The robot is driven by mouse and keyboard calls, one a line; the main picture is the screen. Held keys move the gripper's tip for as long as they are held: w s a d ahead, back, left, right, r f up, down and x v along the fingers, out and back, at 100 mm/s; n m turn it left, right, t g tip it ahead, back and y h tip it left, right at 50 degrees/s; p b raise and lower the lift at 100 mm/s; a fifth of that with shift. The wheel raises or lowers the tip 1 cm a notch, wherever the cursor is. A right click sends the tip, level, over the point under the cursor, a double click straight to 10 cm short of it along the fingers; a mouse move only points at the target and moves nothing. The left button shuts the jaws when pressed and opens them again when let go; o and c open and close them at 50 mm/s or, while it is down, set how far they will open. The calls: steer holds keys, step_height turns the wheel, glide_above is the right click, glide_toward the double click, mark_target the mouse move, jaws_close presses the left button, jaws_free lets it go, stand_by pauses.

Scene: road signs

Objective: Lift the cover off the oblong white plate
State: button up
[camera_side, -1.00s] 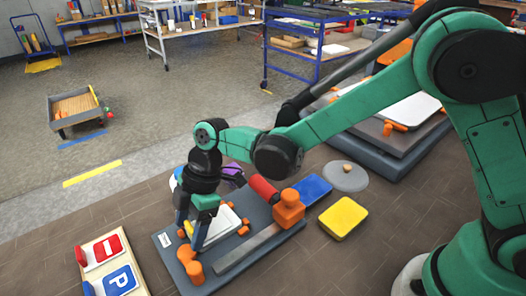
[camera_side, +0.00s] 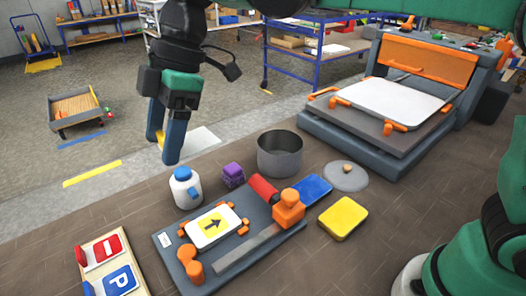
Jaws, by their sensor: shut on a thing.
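The oblong white plate (camera_side: 199,238) lies in the jig on the dark blue board (camera_side: 265,247), held at its edges by orange clamps. A yellow square with a black arrow (camera_side: 213,224) shows on its face. My gripper (camera_side: 164,150) is up and behind the plate, clear of it. It is shut on the pale cover (camera_side: 203,141), a thin light sheet whose yellow edge shows by the fingers. The fingers hide part of the cover.
A white bottle (camera_side: 184,191) stands below my gripper, with a purple block (camera_side: 233,176) and a grey pot (camera_side: 280,155) to its right. An orange stamp (camera_side: 289,209) stands on the board. A sign rack (camera_side: 108,262) is front left.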

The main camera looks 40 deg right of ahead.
steer(key=shift+r, duration=2.75)
